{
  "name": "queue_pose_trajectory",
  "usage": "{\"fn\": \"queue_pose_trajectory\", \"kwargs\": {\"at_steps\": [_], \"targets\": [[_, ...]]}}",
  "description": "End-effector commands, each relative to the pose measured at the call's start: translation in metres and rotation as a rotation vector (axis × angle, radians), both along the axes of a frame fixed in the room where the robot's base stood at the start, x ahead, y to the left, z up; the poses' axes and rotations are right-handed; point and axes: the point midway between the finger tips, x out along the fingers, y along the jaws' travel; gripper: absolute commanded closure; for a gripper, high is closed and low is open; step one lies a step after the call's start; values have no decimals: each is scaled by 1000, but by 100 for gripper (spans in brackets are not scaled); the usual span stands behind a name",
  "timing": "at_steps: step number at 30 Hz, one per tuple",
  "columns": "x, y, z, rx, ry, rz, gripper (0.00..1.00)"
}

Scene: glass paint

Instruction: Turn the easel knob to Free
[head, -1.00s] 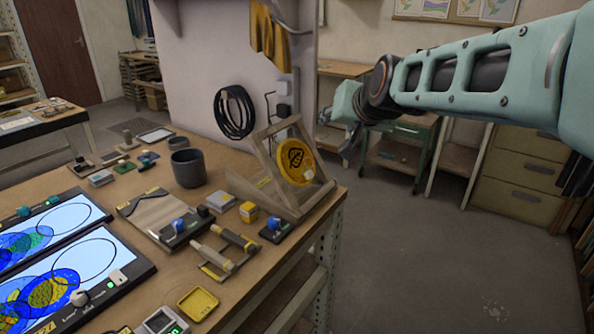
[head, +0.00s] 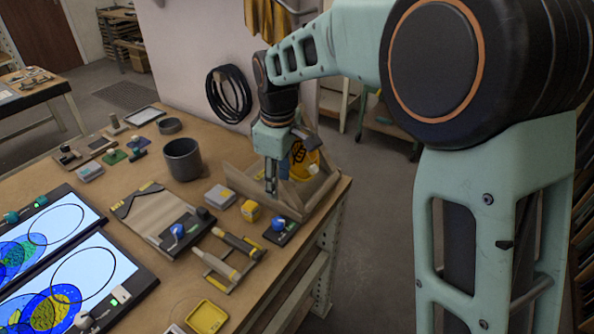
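The wooden easel (head: 318,190) stands at the right end of the bench and holds a round yellow disc (head: 304,160) with a dark design. A blue knob (head: 279,224) on a small black base sits in front of the easel's lower left side. Its setting is too small to read. My gripper (head: 271,190) points down in front of the easel, above and slightly left of this knob and apart from it. No held object shows. The fingers look close together, but their gap is unclear. My gripper and wrist hide part of the easel and disc.
A second blue knob (head: 178,231) sits on a black bar of a board. A yellow block (head: 250,210), a grey block (head: 219,196) and a handled wooden frame (head: 222,264) lie nearby. A dark cup (head: 183,159) stands farther back. Open floor lies right of the bench.

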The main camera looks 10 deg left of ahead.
Motion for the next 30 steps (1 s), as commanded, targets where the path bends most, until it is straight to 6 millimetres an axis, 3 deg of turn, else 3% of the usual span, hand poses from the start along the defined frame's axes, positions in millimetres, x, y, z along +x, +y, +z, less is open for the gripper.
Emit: {"fn": "queue_pose_trajectory", "kwargs": {"at_steps": [3, 7, 11, 24, 30], "targets": [[-21, 5, 0, -51, 83, 129, 61], [-31, 7, -5, -72, 120, 189, 61], [-32, 7, -18, -75, 125, 195, 61], [-32, 7, -95, -74, 122, 192, 61], [-32, 7, -110, -73, 121, 191, 61]]}}
